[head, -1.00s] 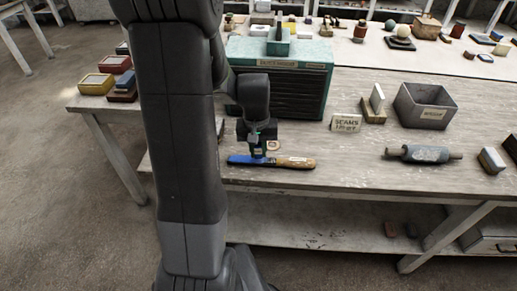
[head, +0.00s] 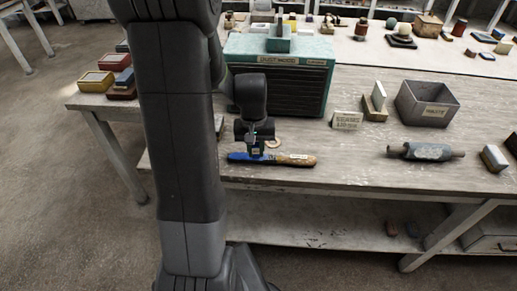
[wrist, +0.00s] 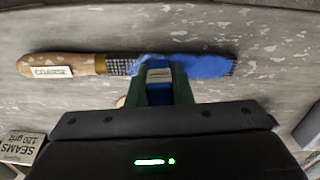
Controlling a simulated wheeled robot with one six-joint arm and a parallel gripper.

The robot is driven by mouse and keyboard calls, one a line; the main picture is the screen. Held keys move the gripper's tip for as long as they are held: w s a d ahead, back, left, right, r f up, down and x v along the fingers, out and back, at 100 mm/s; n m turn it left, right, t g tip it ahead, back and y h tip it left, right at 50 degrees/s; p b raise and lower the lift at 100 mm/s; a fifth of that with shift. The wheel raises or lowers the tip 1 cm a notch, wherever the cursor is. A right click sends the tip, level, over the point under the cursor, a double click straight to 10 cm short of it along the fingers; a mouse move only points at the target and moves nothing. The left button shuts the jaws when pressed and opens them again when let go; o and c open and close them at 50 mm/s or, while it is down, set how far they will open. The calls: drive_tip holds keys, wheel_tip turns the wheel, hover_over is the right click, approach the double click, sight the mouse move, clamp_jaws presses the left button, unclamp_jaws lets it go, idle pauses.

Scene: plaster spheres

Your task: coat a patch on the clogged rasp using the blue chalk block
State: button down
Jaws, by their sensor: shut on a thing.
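The rasp (head: 298,160) lies flat on the workbench below my gripper, its wooden handle to the right in the head view. In the wrist view the rasp (wrist: 117,66) has its handle, labelled COARSE, at the left. Blue colour covers much of its toothed face (wrist: 205,66), while a stretch beside the handle shows bare dark teeth. My gripper (wrist: 160,80) is shut on the blue chalk block (wrist: 152,60), over the rasp's middle. The block is mostly hidden between the green fingers, and I cannot tell whether it touches the rasp. The head view also shows my gripper (head: 257,150).
A green dust hood (head: 275,75) stands just behind the rasp. To the right are a SEAMS sign (head: 347,120), a grey waste bin (head: 427,105) and a roller-like tool (head: 425,152). Coloured blocks (head: 97,80) sit at the far left. The bench front is mostly clear.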

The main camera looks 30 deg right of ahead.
drive_tip(key=shift+w+a+f, duration=0.1)
drive_tip(key=shift+w+a, duration=0.2)
drive_tip(key=shift+a, duration=0.2)
drive_tip(key=shift+s+d, duration=0.55)
drive_tip(key=shift+d, duration=0.3)
drive_tip(key=shift+s+d, duration=0.55)
drive_tip(key=shift+d, duration=0.3)
idle(0.8)
drive_tip(key=shift+w+a+r+p, duration=0.55)
drive_tip(key=shift+a+r, duration=0.2)
drive_tip(key=shift+a, duration=0.15)
drive_tip(key=shift+f+b, duration=0.65)
drive_tip(key=shift+f, duration=0.1)
drive_tip(key=shift+r, duration=0.1)
